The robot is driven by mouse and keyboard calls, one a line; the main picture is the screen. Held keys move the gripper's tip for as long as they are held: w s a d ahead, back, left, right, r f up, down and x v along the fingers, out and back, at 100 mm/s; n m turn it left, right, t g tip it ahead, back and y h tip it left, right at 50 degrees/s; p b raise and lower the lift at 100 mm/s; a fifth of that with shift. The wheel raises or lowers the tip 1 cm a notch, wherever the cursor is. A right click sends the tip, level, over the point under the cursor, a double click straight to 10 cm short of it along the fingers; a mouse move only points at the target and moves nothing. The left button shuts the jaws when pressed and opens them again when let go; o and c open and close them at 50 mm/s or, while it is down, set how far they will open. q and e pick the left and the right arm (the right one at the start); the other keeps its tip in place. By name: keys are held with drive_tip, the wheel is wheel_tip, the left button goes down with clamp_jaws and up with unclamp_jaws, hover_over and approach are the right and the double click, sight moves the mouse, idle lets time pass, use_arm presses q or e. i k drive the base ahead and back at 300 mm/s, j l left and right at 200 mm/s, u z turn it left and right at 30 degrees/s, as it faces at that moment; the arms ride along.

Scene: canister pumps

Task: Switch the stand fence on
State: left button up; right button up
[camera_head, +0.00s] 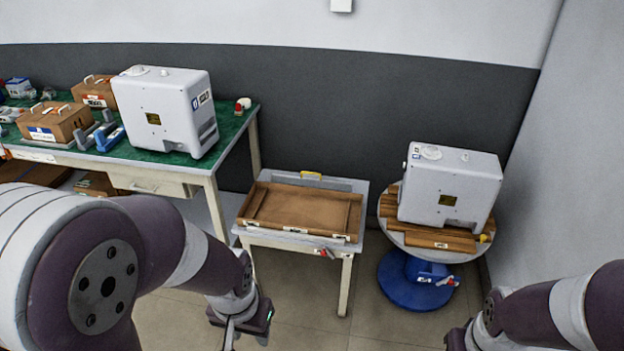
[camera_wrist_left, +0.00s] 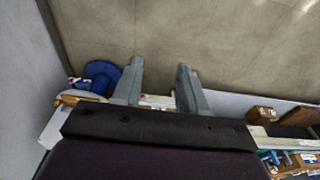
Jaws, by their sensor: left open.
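A round stand (camera_head: 440,254) with a blue base (camera_head: 400,288) is at the right. It carries wooden slats and a white canister pump (camera_head: 450,188). A small yellow part (camera_head: 485,238) sits at its rim, and a small white-and-blue part with red (camera_head: 436,279) shows above the base. I cannot tell which part is the fence switch. My left gripper (camera_wrist_left: 158,82) is open and empty, pointing down in front of the small table, left of the stand. The blue base also shows in the left wrist view (camera_wrist_left: 103,76). My right gripper is mostly cut off at the lower edge; its fingers are hidden.
A low table (camera_head: 300,240) with a wooden tray (camera_head: 300,212) and a small red part (camera_head: 325,252) on its front stands mid-view. A green-topped bench (camera_head: 120,150) at the left holds another pump (camera_head: 165,110) and wooden boxes. Floor in front is clear.

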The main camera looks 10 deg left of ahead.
sight(337, 185)
drive_tip(key=i+j+z, duration=0.1)
drive_tip(key=i, duration=0.45)
drive_tip(key=i+j+z, duration=0.15)
drive_tip(key=i+j, duration=0.25)
drive_tip(key=i, duration=0.15)
drive_tip(key=i+j+z, duration=0.1)
drive_tip(key=i+j, duration=0.2)
drive_tip(key=i, duration=0.2)
drive_tip(key=i+j+z, duration=0.15)
drive_tip(key=i+j, duration=0.25)
drive_tip(key=i, duration=0.15)
